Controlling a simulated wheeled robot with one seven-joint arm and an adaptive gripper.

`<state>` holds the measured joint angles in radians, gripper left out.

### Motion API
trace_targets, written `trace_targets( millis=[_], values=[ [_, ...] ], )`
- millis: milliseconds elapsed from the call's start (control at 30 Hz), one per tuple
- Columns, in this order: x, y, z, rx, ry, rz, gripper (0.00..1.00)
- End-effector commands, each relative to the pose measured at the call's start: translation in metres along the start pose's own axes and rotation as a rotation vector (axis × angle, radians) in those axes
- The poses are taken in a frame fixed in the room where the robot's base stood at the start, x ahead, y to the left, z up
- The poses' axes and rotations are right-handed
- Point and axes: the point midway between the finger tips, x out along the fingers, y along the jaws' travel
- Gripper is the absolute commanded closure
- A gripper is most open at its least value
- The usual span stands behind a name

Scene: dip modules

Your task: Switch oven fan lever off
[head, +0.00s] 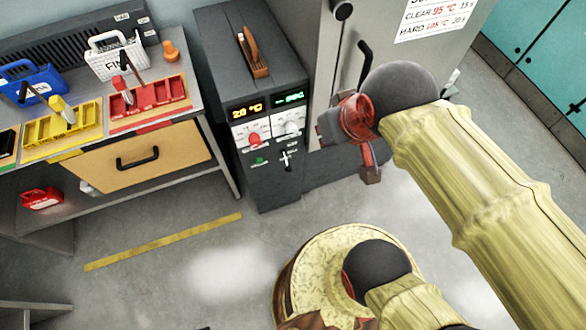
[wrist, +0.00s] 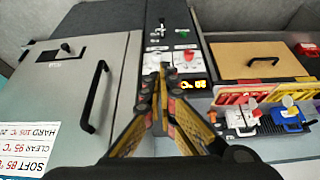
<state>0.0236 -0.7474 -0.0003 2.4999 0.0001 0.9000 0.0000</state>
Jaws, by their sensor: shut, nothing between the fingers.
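A small lever (head: 286,158) stands on the lower right of the dark control panel (head: 265,185), beside a green button (head: 260,161). I take it to be the fan lever, but its label is too small to read. It also shows in the wrist view (wrist: 161,25), near the top, beyond the fingertips. I cannot tell its set position. My gripper (wrist: 160,72) is shut and empty, its fingers pointing toward the panel. In the head view my gripper (head: 370,172) hangs to the right of the panel, in front of the grey cabinet, apart from the lever.
A red knob (head: 254,138) and lit displays (head: 247,110) sit above the lever. The grey cabinet has a black door handle (wrist: 95,97); another lever (wrist: 65,47) shows beside it. A workbench with a drawer (head: 140,158) stands left.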

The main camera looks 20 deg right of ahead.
Motion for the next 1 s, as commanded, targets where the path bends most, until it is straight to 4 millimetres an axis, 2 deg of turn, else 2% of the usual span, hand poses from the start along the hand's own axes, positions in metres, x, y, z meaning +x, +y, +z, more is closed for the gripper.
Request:
trace_targets(
  millis=[67,300,500,700,1000],
  values=[
    [0.009,0.011,0.002,0.035,-0.037,0.018,1.00],
    [0.060,0.045,0.024,0.153,-0.242,0.059,1.00],
    [0.100,0.067,0.041,0.276,-0.404,0.053,1.00],
    [0.138,0.080,0.060,0.427,-0.556,0.014,1.00],
    [0.194,0.089,0.092,0.644,-0.764,-0.101,1.00]
  ],
)
